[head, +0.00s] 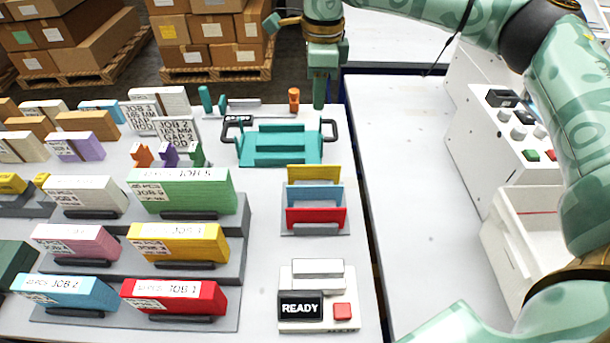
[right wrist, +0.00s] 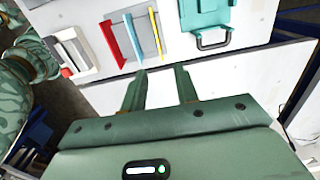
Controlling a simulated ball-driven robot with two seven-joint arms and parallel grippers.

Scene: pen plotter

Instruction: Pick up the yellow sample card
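The yellow sample card (head: 314,174) stands upright at the back of a small grey rack (head: 316,228), behind a blue card (head: 314,193) and a red card (head: 316,217). In the right wrist view the yellow card (right wrist: 156,32) is a thin upright strip beyond my fingers, beside the blue and red cards. My right gripper (head: 319,103) points down beyond the rack, near the back edge of the table. In its wrist view the two fingers (right wrist: 160,74) are apart with nothing between them, and they do not touch the card. My left gripper is not in view.
A teal fixture with dark handles (head: 281,148) lies behind the rack. A device reading READY (head: 318,312) stands in front of it. Coloured job blocks (head: 181,190) fill the left. A white table (head: 415,200) to the right is mostly bare, with a control box (head: 515,140) beyond.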

